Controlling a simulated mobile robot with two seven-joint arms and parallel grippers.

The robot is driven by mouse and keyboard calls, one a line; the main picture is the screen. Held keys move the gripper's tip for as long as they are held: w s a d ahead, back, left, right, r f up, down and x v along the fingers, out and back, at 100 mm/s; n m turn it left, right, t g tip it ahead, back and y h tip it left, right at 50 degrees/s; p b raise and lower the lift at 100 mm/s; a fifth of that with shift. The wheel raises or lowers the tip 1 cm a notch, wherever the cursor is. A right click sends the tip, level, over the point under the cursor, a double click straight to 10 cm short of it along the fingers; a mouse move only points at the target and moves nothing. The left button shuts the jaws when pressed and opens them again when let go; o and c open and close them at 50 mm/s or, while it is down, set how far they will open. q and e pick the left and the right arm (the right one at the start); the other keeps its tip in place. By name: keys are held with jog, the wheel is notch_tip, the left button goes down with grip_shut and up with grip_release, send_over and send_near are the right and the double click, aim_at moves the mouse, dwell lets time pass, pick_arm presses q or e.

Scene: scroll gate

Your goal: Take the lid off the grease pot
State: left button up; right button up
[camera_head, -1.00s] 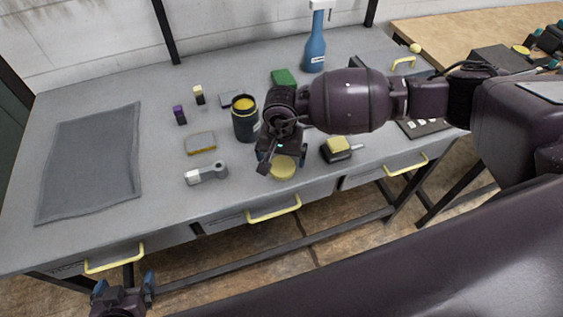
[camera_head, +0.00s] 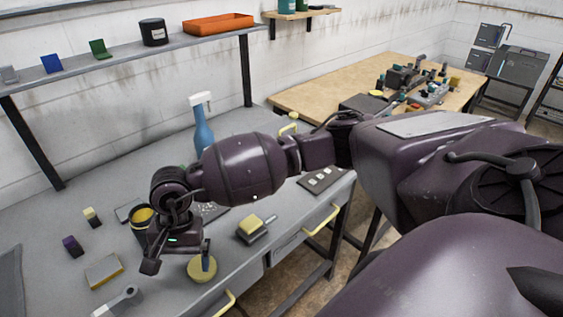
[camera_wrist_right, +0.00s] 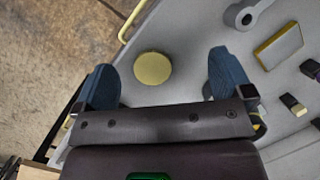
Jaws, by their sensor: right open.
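The grease pot (camera_head: 138,236) is a dark pot standing on the grey bench, with yellow grease showing in its open top. My right gripper partly hides it in the head view. The round pale yellow lid (camera_head: 202,268) lies flat on the bench near the front edge, apart from the pot. My right gripper (camera_head: 178,262) is open and empty, just above the bench beside the lid. In the right wrist view the lid (camera_wrist_right: 152,68) shows between the two spread blue fingers, not held. My left gripper is out of view.
A yellow-topped block (camera_head: 250,226) sits right of the lid. A sponge-like block (camera_head: 104,271), a grey metal part (camera_head: 120,302) and small purple (camera_head: 73,246) and yellow-topped (camera_head: 91,217) blocks lie left. A blue spray bottle (camera_head: 203,128) stands behind. Drawer handles (camera_head: 322,221) jut from the front.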

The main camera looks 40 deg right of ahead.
jog(key=s+a+r+m+y, duration=0.3)
jog(key=a+m+y, duration=0.3)
jog(key=m+y, duration=0.2)
jog(key=s+a+r+m+y, duration=0.3)
jog(key=s+a+m+y, duration=0.1)
jog(key=a+m+y, duration=0.3)
jog(key=w+d+f+m+t+h, duration=0.4)
jog(key=d+m+t, duration=0.45)
jog(key=m, duration=0.85)
jog(key=w+d+f+m+t+h, duration=0.1)
jog(key=d+f+m+t+h, duration=0.3)
jog(key=d+m+t, duration=0.85)
jog(key=s+d+f+m+g+h, duration=0.7)
jog(key=s+f+m, duration=0.5)
jog(key=m, duration=0.7)
notch_tip(320, 180, down, 2)
jog(key=d+h, duration=0.2)
jog(key=shift+s+d+f+g+h, duration=0.2)
jog(key=shift+d+g+h, duration=0.1)
jog(key=shift+g+h, duration=0.1)
